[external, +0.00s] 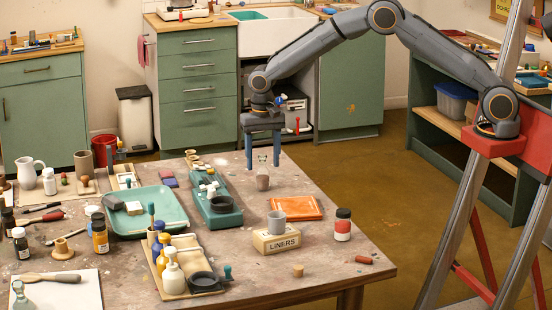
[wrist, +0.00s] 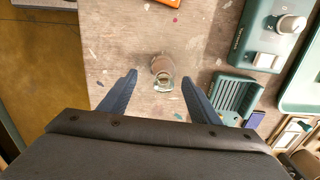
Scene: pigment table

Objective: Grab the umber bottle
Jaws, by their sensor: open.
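A small clear glass bottle with brown contents, which looks like the umber bottle (external: 263,181), stands upright near the far edge of the table. It also shows in the wrist view (wrist: 162,68), seen from above, between and slightly beyond my fingertips. My gripper (external: 263,165) points down above the far table edge, its blue fingers spread wide. In the wrist view my gripper (wrist: 160,79) is open and empty, with a gap on both sides of the bottle. No label can be read on the bottle.
An orange tray (external: 295,207), a LINERS block (external: 277,242) and a red-labelled jar (external: 342,226) are nearer the camera. The table edge is close.

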